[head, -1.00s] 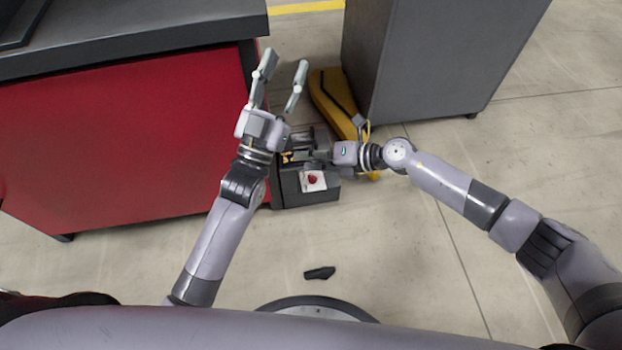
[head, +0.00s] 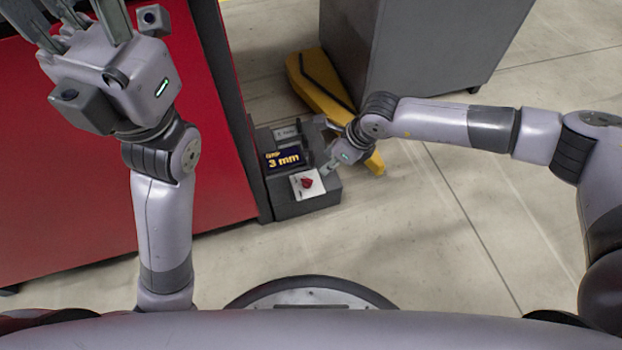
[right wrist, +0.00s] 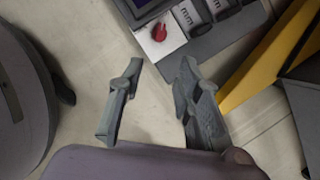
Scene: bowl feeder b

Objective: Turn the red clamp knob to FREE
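The red clamp knob (head: 307,182) sits on a white plate (head: 315,190) on top of the dark control box. In the right wrist view the red knob (right wrist: 158,32) is at the top, just beyond my fingertips. My right gripper (head: 329,166) is close to the knob's right side in the head view. In the wrist view that gripper (right wrist: 160,66) is open, with nothing between its fingers. My left gripper (head: 75,15) is raised at the upper left, its fingers spread and partly cut off by the frame edge. The knob's labels are too small to read.
The box's display (head: 285,159) reads 3 mm. A red cabinet (head: 95,185) stands left of the box. A yellow part (head: 318,80) and a grey cabinet (head: 420,45) stand behind it. The floor in front and to the right is clear.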

